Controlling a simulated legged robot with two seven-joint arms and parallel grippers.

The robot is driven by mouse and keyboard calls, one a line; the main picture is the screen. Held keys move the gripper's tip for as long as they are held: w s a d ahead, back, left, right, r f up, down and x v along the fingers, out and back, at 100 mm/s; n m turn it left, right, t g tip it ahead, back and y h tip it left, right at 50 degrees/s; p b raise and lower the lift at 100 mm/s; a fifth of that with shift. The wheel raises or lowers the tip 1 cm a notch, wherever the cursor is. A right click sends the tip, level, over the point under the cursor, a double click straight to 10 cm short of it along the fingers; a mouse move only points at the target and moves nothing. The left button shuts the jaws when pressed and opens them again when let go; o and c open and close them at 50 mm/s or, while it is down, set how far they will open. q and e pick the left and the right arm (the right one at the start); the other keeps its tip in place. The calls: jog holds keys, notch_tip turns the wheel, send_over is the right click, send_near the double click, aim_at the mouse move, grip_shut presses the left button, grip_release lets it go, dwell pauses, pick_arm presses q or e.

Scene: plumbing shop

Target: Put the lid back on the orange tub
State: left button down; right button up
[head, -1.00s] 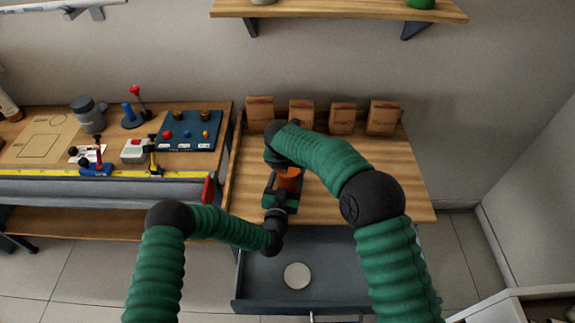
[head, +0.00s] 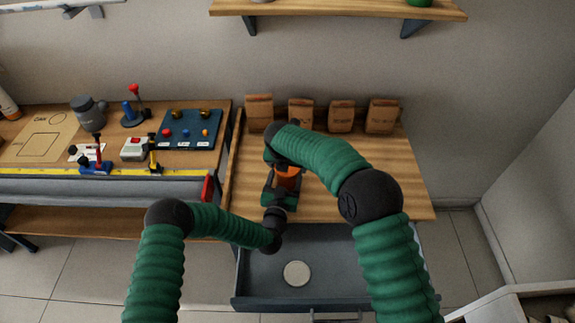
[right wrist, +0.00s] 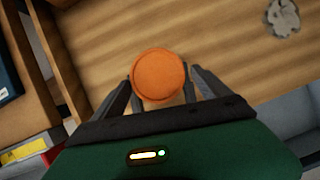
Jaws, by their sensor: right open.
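The orange tub (head: 287,180) stands on the wooden bench, partly hidden by my right arm in the head view. In the right wrist view its round orange top (right wrist: 159,74) shows between the fingers of my right gripper (right wrist: 160,85). The fingers are open on either side of it; whether they touch it I cannot tell. A pale round disc, lid-like (head: 297,273), lies flat in the open drawer.
The open grey drawer (head: 335,265) sticks out under the bench (head: 345,205). Several brown paper bags (head: 342,117) stand along the back. A crumpled grey thing (right wrist: 283,17) lies on the bench. A tool-covered bench (head: 110,160) is at the left.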

pick_arm(q)
jog(key=shift+s+d+r, duration=0.1)
jog(key=shift+d+r, duration=0.05)
jog(key=shift+d, duration=0.2)
pick_arm(e)
jog(key=shift+s+a+f, duration=0.1)
jog(key=shift+a+f, duration=0.05)
jog(key=shift+a, duration=0.05)
pick_arm(q)
jog(key=shift+a, duration=0.2)
pick_arm(e)
jog(key=v, duration=0.8)
jog(key=shift+d, duration=0.15)
pick_arm(q)
jog(key=shift+c, duration=0.6)
grip_release()
jog(key=s+a, duration=0.3)
jog(key=s, duration=1.3)
jog(key=shift+s+a+f, duration=0.15)
jog(key=shift+a+f, duration=0.05)
